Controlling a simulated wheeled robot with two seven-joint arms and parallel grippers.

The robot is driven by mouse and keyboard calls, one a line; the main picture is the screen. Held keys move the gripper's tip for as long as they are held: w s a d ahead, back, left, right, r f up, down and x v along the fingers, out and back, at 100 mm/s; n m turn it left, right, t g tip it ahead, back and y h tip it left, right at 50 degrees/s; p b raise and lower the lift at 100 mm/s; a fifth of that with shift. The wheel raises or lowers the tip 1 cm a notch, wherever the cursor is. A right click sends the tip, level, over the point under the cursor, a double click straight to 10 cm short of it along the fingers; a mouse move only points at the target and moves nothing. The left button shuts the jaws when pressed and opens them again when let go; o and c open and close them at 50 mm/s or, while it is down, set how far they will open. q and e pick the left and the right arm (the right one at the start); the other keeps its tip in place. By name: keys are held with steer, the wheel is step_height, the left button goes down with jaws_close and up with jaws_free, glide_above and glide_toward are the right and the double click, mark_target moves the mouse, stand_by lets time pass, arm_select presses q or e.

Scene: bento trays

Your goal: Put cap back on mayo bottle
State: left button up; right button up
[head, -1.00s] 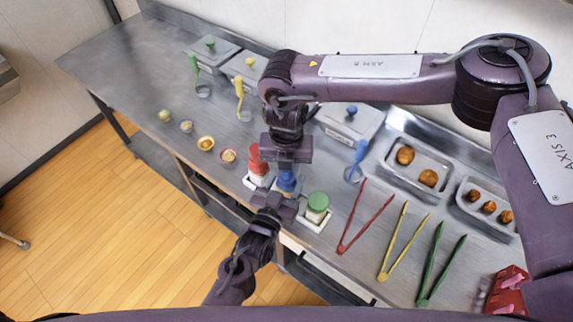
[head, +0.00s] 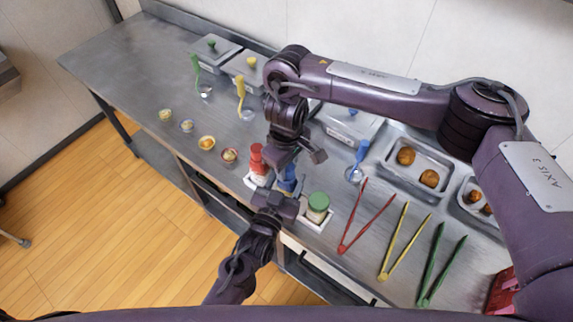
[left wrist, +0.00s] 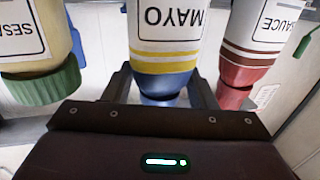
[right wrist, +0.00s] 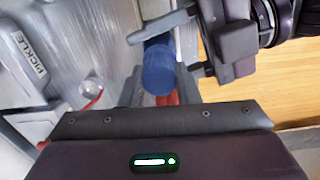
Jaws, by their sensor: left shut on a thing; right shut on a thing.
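The mayo bottle (left wrist: 165,25) stands upright between its neighbours, with a white label, yellow bands and a blue top. My left gripper (left wrist: 162,88) is shut on the bottle at its blue upper part. In the head view the blue part (head: 289,181) shows below my right gripper (head: 291,168), which comes from above. The right wrist view shows the blue cap (right wrist: 158,68) between my right gripper's fingers (right wrist: 158,88), which are shut on it. The left gripper's fingers reach in beside it. The join between cap and bottle is hidden, so I cannot tell how it is seated.
The red sauce bottle (head: 257,163) stands just left and the green-capped sesame bottle (head: 318,205) just right. Red tongs (head: 366,218) and a blue ladle (head: 359,158) lie farther right. Small cups (head: 207,143) line the table's left front.

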steer(key=m, duration=0.4)
steer(key=shift+m, duration=0.3)
steer(key=m, duration=0.5)
steer(key=shift+d+m, duration=0.15)
steer(key=shift+m, duration=0.25)
steer(key=o, duration=1)
steer(key=shift+r, duration=2.25)
steer(key=shift+c, duration=0.4)
